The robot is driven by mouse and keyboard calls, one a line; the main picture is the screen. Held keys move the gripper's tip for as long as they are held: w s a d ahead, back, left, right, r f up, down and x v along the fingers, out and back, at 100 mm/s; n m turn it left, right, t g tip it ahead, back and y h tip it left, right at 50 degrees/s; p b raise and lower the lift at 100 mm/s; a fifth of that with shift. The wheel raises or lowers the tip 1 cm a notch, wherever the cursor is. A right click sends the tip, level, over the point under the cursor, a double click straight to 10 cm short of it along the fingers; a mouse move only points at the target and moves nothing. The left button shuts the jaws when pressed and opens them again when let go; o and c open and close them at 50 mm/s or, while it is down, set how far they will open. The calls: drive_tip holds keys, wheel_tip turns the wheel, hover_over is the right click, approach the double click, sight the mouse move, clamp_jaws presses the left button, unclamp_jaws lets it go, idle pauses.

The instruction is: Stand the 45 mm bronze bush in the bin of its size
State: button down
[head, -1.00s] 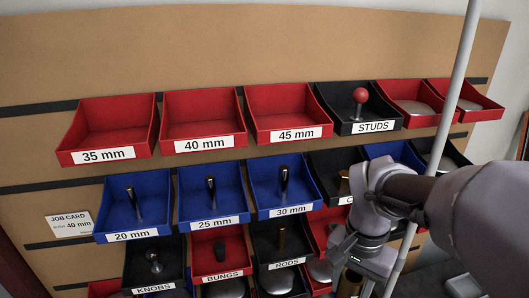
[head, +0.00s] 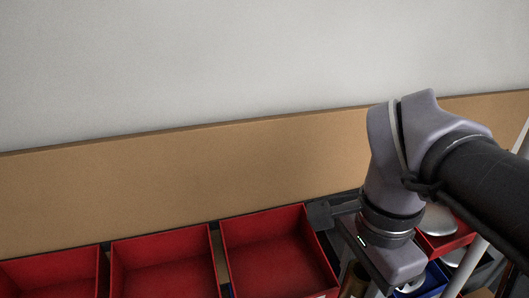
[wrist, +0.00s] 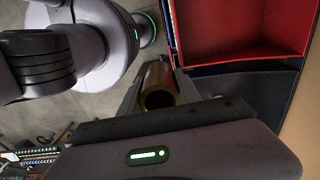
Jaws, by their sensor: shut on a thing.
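My gripper (head: 352,284) is shut on the bronze bush (head: 354,275), low at the right in the head view. In the wrist view the bush (wrist: 158,72) is a hollow bronze tube between the fingers, its open end towards the camera. In the head view the bush is to the right of the rightmost of three red bins (head: 275,252), the one labelled 45 mm in the earlier frame. The visible inside of that bin is empty. Its label is almost wholly cut off now.
The red bins in the 40 mm place (head: 165,265) and the 35 mm place (head: 50,276) look empty.

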drive_tip(key=w+a, duration=0.2)
drive_tip(key=a, duration=0.1)
drive_tip(key=w+a+f, duration=0.1)
drive_tip(key=w+a, duration=0.5)
drive_tip(key=shift+a+f+b, duration=0.15)
drive_tip(key=shift+a+b, duration=0.25)
drive_tip(key=shift+w+a, duration=0.4)
drive_tip(key=shift+a, duration=0.2)
drive_tip(key=f+b, duration=0.3)
drive_tip(key=f, duration=0.1)
drive_tip(key=shift+w+a+f, duration=0.1)
drive_tip(key=shift+w+a, duration=0.1)
drive_tip(key=shift+w, duration=0.15)
drive_tip(key=shift+s+r, duration=0.1)
drive_tip(key=shift+r, duration=0.2)
drive_tip(key=shift+f, duration=0.1)
drive_tip(key=c, duration=1.3)
unclamp_jaws()
drive_tip(key=shift+f, duration=0.15)
drive_tip(key=o, duration=0.5)
drive_tip(key=shift+c, duration=0.2)
